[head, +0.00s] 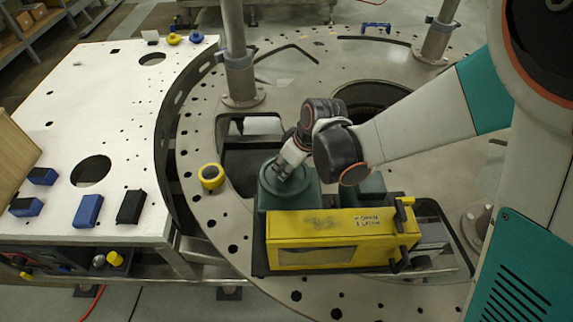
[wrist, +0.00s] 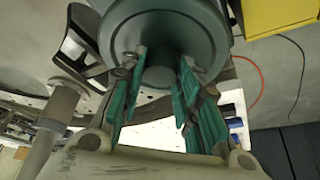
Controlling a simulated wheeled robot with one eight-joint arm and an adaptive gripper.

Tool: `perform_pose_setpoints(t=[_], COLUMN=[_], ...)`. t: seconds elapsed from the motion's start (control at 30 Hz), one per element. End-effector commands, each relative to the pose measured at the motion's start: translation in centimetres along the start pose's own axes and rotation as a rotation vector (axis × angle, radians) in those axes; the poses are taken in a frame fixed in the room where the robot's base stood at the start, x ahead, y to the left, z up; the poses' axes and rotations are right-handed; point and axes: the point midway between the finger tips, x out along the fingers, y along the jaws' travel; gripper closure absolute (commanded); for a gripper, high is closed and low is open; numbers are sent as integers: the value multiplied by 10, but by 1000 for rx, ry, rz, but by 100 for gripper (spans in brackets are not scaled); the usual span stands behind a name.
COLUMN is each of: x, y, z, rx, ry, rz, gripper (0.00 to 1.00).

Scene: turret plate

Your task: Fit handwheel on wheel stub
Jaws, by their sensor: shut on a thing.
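A round grey-green piece with a raised hub, which looks like the handwheel (wrist: 165,25), fills the top of the wrist view. My gripper (wrist: 160,100) has its teal fingers on either side of the hub and is shut on it. In the head view my gripper (head: 285,168) reaches down onto the round dark green part (head: 268,190) at the left of the yellow-fronted unit (head: 290,240). The wheel stub cannot be made out. I cannot tell whether the handwheel is seated or apart from the unit behind it.
The unit stands on the round turret plate (head: 235,245), which has openings and bolt holes. A yellow ring (head: 211,176) lies left of my gripper. Steel posts (head: 238,60) rise from the plate. A white table (head: 120,120) with blue and black blocks is at the left.

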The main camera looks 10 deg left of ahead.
Motion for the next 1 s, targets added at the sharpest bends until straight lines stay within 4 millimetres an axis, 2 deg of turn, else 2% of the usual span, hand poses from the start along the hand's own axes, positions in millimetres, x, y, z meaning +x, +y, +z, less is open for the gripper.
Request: perform_pose_setpoints(t=[0.4,0.43,0.47,0.8,1.0], x=[7,7,7,6,-8], y=[0,0,0,0,0], z=[3,3,3,3,2], rx=[0,0,0,0,0], ry=[0,1,0,0,0], rz=[0,0,0,0,0], gripper=[100,68,61,61,61])
